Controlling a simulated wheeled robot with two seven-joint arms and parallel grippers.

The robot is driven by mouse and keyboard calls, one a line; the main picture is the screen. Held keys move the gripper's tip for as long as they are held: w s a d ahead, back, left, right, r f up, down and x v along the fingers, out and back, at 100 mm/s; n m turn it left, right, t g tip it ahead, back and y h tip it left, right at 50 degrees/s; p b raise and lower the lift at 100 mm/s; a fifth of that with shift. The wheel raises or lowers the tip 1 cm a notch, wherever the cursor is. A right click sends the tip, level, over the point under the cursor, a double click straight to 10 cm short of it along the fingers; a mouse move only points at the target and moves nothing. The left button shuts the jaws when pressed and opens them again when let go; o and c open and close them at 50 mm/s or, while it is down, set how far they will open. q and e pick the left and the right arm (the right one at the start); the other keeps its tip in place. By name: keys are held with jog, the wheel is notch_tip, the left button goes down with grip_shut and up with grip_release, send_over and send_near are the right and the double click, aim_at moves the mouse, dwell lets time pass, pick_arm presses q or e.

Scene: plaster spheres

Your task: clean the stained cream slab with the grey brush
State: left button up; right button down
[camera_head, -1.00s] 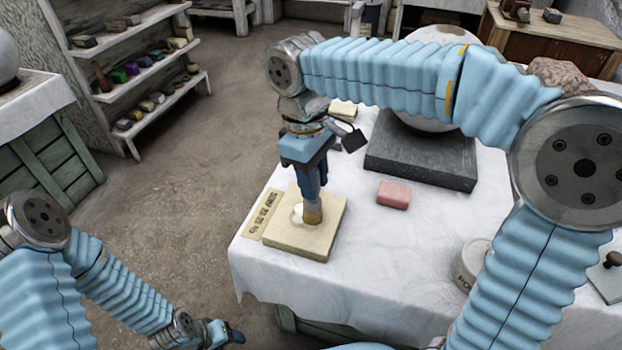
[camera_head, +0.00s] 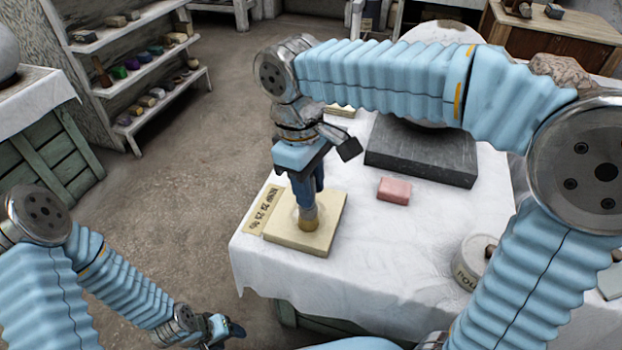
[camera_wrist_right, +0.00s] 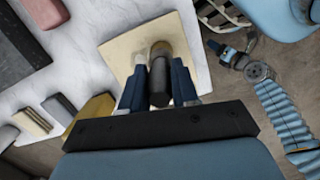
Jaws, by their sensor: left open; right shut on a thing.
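The cream slab (camera_head: 297,244) lies flat near the left corner of the white-clothed table; it also shows in the right wrist view (camera_wrist_right: 118,50). My right gripper (camera_head: 306,196) is shut on the grey brush (camera_wrist_right: 160,88). The brush points down, its tan bristle end (camera_head: 308,218) over the slab's middle and seemingly touching it. No stain shows on the uncovered part of the slab; the part under the brush is hidden. My left gripper (camera_head: 228,330) hangs open and empty, low at the left of the table.
A lettered plate (camera_head: 262,210) lies along the slab's left edge. A pink block (camera_head: 394,190) and a dark stone slab (camera_head: 420,160) lie to the right and behind. A round lettered container (camera_head: 468,262) stands front right. The table's front middle is clear.

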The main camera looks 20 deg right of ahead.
jog(key=shift+w+d+r+p, duration=0.15)
jog(key=shift+w+d+p, duration=0.2)
jog(key=shift+w+p, duration=0.15)
jog(key=shift+w+d+p, duration=0.3)
jog(key=shift+w+d, duration=0.2)
jog(key=shift+w, duration=0.25)
jog(key=shift+s+a+r+p, duration=0.4)
jog(key=shift+s+r+p, duration=0.15)
jog(key=shift+r+p, duration=0.1)
jog(key=shift+f, duration=0.15)
